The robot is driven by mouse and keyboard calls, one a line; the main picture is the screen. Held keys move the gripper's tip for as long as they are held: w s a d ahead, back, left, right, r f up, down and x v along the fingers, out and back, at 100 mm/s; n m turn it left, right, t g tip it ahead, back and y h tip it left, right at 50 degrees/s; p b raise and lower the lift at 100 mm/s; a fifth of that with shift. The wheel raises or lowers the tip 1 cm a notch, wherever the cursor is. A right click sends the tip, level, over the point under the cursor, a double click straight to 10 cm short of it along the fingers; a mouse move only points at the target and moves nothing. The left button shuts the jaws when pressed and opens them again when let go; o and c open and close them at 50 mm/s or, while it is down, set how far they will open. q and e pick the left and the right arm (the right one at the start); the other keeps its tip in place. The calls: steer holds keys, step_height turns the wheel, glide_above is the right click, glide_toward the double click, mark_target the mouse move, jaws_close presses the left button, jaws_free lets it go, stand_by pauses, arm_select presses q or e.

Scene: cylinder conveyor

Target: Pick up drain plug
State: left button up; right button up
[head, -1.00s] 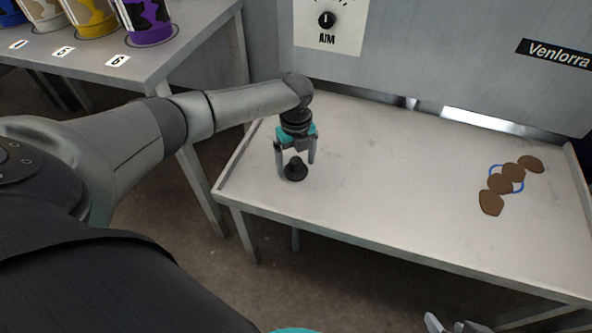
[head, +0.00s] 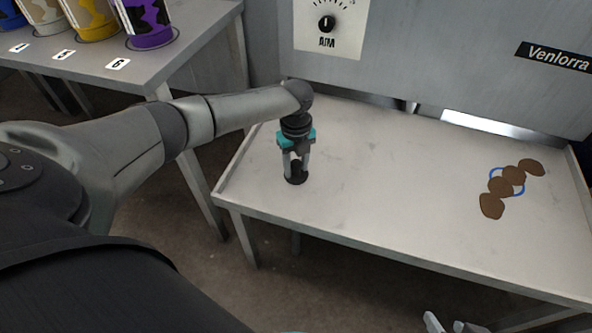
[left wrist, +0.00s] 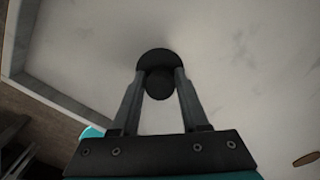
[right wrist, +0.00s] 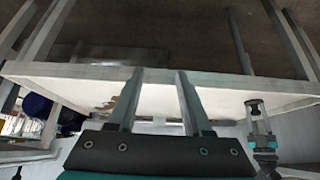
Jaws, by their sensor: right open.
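The black drain plug (head: 296,181) stands on the grey metal table (head: 390,170) near its left end. It has a round disc base and a knob on top. My left gripper (head: 296,170) points down at it with its fingers closed on both sides of the knob. In the left wrist view the plug (left wrist: 158,58) sits between the fingertips, which touch the knob. The plug appears to rest on the table. My right gripper (head: 448,324) is low in front of the table. In the right wrist view its fingers (right wrist: 160,75) are apart with nothing between them.
Brown flat pieces with a blue ring (head: 500,187) lie at the table's right. A machine panel with a dial (head: 327,24) stands behind. A side table at the upper left bears coloured canisters (head: 146,22). The table's middle is clear; a raised rim edges it.

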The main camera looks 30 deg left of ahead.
arm_select(q)
steer(key=shift+s+f, duration=0.15)
steer(key=shift+f, duration=0.05)
jaws_close()
